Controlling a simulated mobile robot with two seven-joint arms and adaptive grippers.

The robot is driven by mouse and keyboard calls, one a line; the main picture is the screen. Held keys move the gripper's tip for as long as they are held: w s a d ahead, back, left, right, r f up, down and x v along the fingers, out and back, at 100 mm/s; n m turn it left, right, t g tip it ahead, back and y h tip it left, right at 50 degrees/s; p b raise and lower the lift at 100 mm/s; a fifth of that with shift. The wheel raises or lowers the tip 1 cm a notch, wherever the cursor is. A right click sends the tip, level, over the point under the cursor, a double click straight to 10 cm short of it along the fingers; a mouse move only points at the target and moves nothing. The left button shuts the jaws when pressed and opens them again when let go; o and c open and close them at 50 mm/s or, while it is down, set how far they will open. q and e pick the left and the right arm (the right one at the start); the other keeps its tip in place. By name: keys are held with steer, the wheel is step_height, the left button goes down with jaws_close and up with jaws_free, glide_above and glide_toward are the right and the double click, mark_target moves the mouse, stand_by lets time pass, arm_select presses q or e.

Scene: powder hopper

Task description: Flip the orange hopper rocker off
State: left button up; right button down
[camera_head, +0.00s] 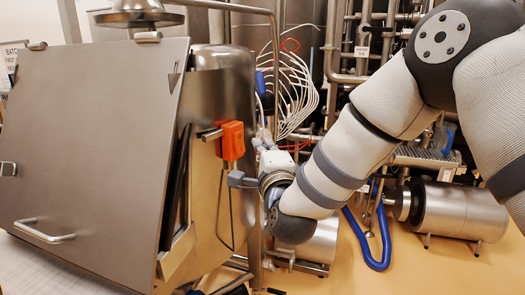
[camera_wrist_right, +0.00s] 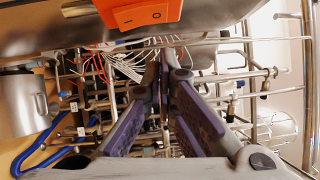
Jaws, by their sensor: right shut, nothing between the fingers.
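The orange hopper rocker sits in an orange switch box (camera_head: 232,140) on the side of the steel hopper (camera_head: 222,90). In the right wrist view the orange rocker (camera_wrist_right: 143,14) shows at the top edge, partly cut off, with a line mark and a circle mark on its face. Which side is pressed in I cannot tell. My right gripper (camera_head: 238,179) is just below the box in the head view, apart from it as far as I can see. Its fingers (camera_wrist_right: 165,58) are shut and empty in the right wrist view. My left gripper is not in view.
A large grey hopper door (camera_head: 95,140) with a handle (camera_head: 44,232) fills the left. White cables (camera_head: 295,95) and steel pipes (camera_head: 365,40) stand behind. A blue hose (camera_head: 372,262) and a steel motor (camera_head: 460,212) are at the right. Tan floor is open at lower right.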

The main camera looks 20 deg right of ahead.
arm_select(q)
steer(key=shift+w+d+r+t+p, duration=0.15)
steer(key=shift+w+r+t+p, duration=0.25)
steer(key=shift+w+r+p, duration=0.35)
arm_select(e)
steer(key=s, duration=1)
steer(key=shift+s+a+r, duration=0.2)
steer(key=shift+a+r, duration=0.1)
steer(key=shift+r, duration=0.15)
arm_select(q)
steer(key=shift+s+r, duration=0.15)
